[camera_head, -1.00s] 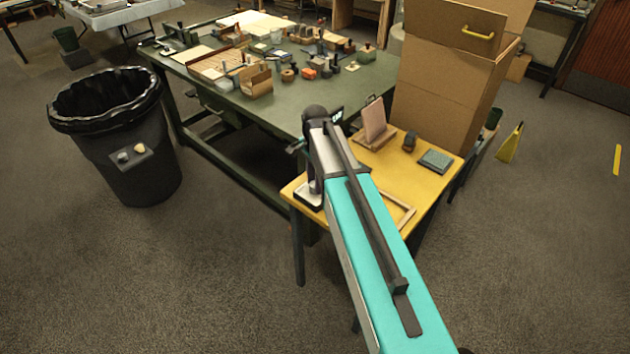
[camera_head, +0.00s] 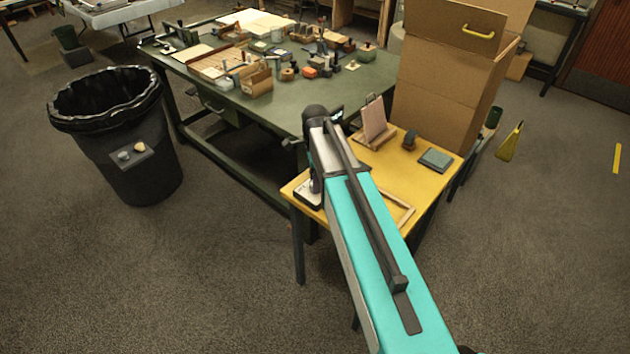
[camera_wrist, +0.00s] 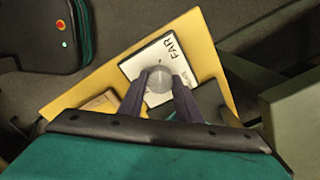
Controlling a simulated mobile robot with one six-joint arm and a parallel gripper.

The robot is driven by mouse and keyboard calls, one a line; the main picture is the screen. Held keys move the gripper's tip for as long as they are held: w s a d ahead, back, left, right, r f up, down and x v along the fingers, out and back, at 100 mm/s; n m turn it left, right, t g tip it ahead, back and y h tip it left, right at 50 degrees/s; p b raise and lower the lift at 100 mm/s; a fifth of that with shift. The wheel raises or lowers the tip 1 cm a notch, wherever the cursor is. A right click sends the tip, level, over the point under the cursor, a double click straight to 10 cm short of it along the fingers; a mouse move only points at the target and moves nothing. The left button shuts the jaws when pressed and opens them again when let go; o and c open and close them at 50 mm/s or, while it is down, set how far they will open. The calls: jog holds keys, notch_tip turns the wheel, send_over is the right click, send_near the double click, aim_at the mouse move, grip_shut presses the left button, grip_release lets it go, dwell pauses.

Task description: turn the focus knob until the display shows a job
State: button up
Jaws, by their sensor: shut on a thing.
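The focus knob (camera_wrist: 158,92) is a round grey knob, seen from above in the wrist view. It sits on a white-faced unit (camera_wrist: 135,68) that bears the large black word FAR, tilted in the picture, with smaller print below it that I cannot read. My gripper (camera_wrist: 160,76) has one dark finger on each side of the knob and is shut on it. The fingers hide part of the unit's lower face. In the head view the unit (camera_head: 306,196) shows only in part at the yellow table's left corner, behind my arm.
The yellow table (camera_head: 400,178) also holds a wooden stand (camera_head: 376,122), a dark rounded object (camera_head: 409,140), a grey-green block (camera_head: 436,160) and a wooden frame (camera_head: 402,214). A crowded green workbench (camera_head: 290,112) and a tall cardboard box (camera_head: 440,100) stand behind. A black bin (camera_head: 125,165) is at left.

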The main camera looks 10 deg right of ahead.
jog(key=o, duration=1.1)
jog(key=shift+c, duration=0.2)
jog(key=shift+r, duration=0.1)
notch_tip(320, 180, up, 14)
jog(key=b, duration=0.2)
jog(key=shift+s+f, duration=0.1)
jog(key=shift+f, duration=0.15)
